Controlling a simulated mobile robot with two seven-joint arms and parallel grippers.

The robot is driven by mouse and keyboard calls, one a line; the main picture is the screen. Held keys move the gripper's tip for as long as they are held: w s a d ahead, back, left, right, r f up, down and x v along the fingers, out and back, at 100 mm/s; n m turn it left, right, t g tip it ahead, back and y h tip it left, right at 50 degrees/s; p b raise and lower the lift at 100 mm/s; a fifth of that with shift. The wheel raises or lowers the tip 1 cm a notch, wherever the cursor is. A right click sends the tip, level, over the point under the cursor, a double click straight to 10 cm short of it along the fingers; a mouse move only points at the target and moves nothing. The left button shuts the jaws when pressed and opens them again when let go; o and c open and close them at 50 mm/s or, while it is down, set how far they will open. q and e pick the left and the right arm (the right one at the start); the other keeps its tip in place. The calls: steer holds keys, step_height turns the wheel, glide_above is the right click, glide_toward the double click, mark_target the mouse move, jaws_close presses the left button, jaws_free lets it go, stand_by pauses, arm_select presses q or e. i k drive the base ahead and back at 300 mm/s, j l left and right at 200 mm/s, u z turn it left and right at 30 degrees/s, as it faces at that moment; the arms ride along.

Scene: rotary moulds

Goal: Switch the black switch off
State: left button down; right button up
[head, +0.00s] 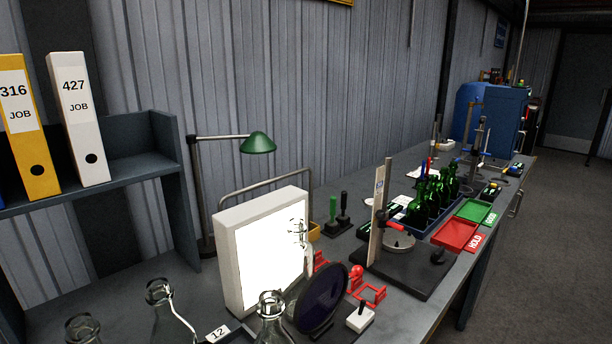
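No part labelled as a switch can be made out. A black upright handle (344,204) stands beside a green one (331,211) on the bench, behind the light box; I cannot tell whether it is the switch. A small white box (360,317) with a raised part on top sits at the bench's front edge; its details are too small to tell. The light box (262,268) has a white frame and its panel glows bright. Neither of my grippers is in view.
Clear glass bottles (165,305) and a dark round disc (321,299) stand at the front. Red stands (370,292), a gauge with a black base (410,277), a crate of green bottles (436,195), and red (457,236) and green trays fill the right. A shelf with binders (78,118) is at left.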

mark_target(362, 303)
steer(key=i+l+u, duration=0.15)
steer(key=l+u, duration=0.35)
steer(key=l, duration=0.45)
steer(key=l+u, duration=0.5)
steer(key=l, duration=0.45)
